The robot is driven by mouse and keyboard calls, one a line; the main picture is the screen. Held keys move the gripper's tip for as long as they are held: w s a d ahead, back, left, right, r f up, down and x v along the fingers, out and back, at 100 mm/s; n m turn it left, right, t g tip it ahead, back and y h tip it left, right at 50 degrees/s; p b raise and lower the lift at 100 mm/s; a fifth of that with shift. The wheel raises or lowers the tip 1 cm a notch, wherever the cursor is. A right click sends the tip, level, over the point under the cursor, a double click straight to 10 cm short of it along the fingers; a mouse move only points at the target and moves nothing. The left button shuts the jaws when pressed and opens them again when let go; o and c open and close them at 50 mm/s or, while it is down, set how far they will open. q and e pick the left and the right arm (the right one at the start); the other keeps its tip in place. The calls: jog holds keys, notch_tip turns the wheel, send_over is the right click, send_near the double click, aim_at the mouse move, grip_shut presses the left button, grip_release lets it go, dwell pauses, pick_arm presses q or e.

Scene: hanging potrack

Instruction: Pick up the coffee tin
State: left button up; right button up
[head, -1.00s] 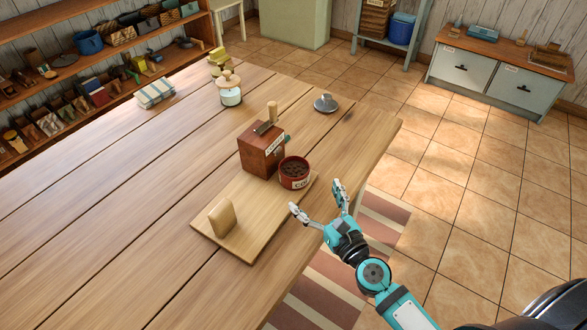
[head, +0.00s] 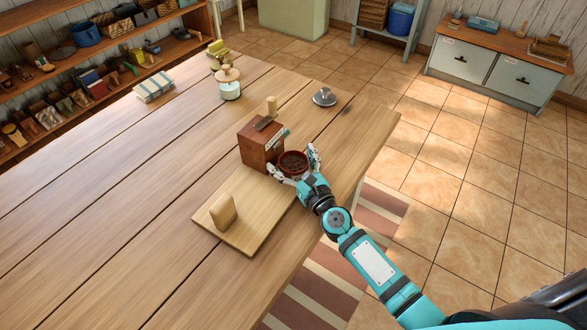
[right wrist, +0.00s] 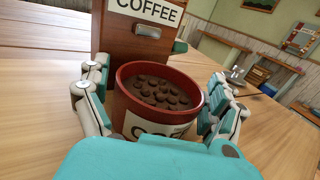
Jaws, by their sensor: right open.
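The coffee tin (head: 292,161) is a small round red-brown tin, open on top, with dark beans inside and a white label. It stands upright beside the wooden coffee box (head: 257,147), on or at the edge of the wooden board (head: 240,235). My right gripper (head: 296,169) is open, with its fingers on both sides of the tin. In the right wrist view the tin (right wrist: 160,95) sits between the spread fingers. I cannot tell whether the fingers touch it. The coffee box (right wrist: 140,35) stands right behind it. My left gripper is not in view.
A wooden block (head: 222,211) stands on the board. The table's left part is clear.

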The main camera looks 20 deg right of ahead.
jog(key=c, duration=0.4)
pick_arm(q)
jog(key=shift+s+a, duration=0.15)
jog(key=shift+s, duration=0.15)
pick_arm(e)
jog(key=c, duration=0.8)
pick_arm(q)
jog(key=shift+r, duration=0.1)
pick_arm(e)
jog(key=shift+r, duration=0.15)
jog(key=shift+r+p, duration=0.25)
jog(key=shift+p, duration=0.1)
notch_tip(320, 180, up, 3)
jog(key=p, duration=0.3)
jog(key=shift+r, duration=0.1)
pick_arm(q)
jog(key=shift+b, duration=1.8)
pick_arm(e)
jog(key=shift+s+d+r, duration=0.15)
jog(key=shift+s+d, duration=1.45)
jog(key=shift+s, duration=0.55)
jog(key=shift+s+d+r, duration=0.2)
jog(key=shift+s+d, duration=1.45)
jog(key=shift+s, duration=0.5)
jog(key=shift+s+d+r, duration=0.15)
jog(key=shift+s+d, duration=1.45)
jog(key=shift+s, duration=0.55)
